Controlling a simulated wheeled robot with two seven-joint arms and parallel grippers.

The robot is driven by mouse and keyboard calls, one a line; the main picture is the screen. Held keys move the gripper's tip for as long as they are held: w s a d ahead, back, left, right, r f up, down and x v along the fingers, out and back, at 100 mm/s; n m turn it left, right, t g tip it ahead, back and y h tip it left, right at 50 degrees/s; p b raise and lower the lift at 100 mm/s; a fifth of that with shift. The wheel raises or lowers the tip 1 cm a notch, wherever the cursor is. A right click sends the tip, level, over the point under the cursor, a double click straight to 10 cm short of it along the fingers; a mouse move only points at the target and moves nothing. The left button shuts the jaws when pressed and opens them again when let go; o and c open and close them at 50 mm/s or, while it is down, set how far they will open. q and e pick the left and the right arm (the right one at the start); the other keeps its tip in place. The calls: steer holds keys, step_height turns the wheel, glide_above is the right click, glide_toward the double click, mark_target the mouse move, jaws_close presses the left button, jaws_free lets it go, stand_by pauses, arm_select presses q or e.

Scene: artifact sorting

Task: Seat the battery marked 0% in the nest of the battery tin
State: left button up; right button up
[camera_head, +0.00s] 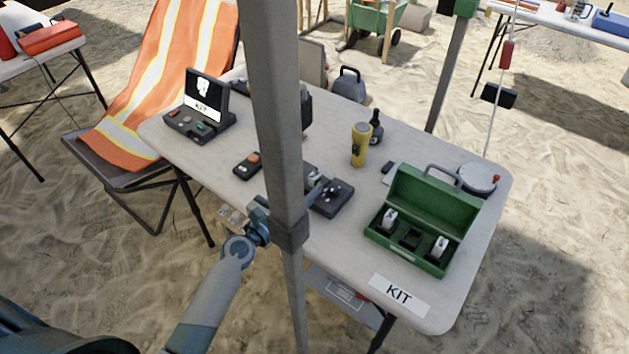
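The green battery tin (461,202) stands open on the right of the table, its lid tilted back. A white battery (390,217) sits at its left and another white battery (439,246) at its right. Between them is a dark, empty-looking nest (411,239). No 0% marking is legible on either battery. My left gripper (322,192) reaches from behind the grey pole, at a dark device (333,199) left of the tin. The pole hides part of its wrist, and its fingers are too small to tell whether they hold anything. My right gripper is not in view.
The grey pole (279,120) crosses in front of the table (370,190). A yellow cylinder (360,145), a dark bottle (376,127) and a round lidded pot (478,179) stand behind the tin. A screen device (203,104) is at the left. A KIT label (399,294) lies at the front.

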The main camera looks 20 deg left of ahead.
arm_select(q)
steer(key=shift+x, duration=1.35)
steer(key=shift+c, duration=0.6)
jaws_close()
